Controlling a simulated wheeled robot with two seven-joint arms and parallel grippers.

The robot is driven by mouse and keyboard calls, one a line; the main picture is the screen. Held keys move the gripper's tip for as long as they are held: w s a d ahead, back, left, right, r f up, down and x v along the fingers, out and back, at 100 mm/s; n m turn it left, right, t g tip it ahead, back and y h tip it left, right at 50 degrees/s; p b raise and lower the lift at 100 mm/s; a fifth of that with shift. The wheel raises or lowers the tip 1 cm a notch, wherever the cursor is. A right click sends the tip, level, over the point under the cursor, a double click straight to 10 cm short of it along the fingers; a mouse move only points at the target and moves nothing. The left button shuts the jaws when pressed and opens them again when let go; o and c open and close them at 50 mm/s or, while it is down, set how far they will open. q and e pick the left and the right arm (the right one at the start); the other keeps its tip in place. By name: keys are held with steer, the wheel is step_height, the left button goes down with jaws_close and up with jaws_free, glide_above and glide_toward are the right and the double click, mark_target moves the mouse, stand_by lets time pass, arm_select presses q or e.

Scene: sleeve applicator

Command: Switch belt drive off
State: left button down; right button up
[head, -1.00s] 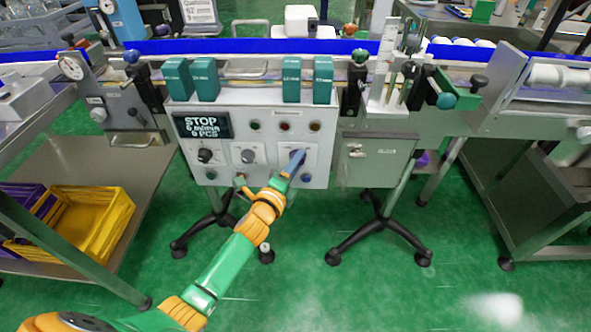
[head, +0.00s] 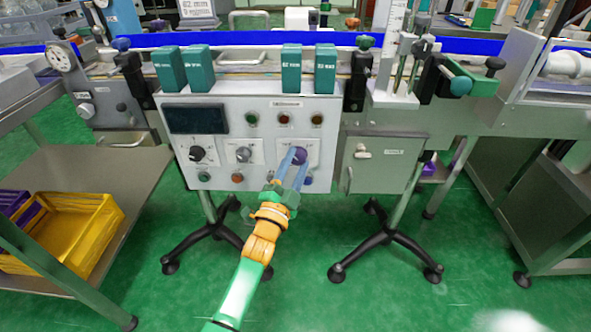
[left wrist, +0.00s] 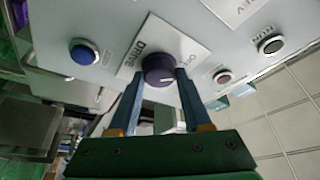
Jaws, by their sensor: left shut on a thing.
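The control panel (head: 260,175) is a light grey box under the conveyor. The belt drive knob (head: 299,156) is a purple rotary knob at its right. In the left wrist view the knob (left wrist: 158,69) sits on a white plate lettered "DRIVE", with a white pointer line on it. My left gripper (head: 294,163) reaches up to the panel, and its two blue fingers are shut on the knob, one at each side, as the wrist view (left wrist: 157,85) also shows. The display (head: 197,119) on the panel is dark. My right gripper is not in view.
A black knob (head: 198,154) and a grey knob (head: 243,154) are left of the purple one. A blue button (left wrist: 83,52) is close by in the wrist view. A grey cabinet (head: 385,163) stands to the right. The yellow crate (head: 68,232) is at the lower left.

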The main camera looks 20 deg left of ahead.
arm_select(q)
steer(key=shift+f+n, duration=0.1)
steer(key=shift+n, duration=0.4)
steer(key=shift+n+y+b, duration=0.3)
steer(key=shift+y+b, duration=0.1)
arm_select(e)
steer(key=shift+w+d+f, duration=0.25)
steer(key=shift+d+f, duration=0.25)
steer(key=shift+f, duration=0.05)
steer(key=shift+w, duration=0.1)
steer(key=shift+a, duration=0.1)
arm_select(q)
steer(key=shift+c, duration=1.7)
jaws_free()
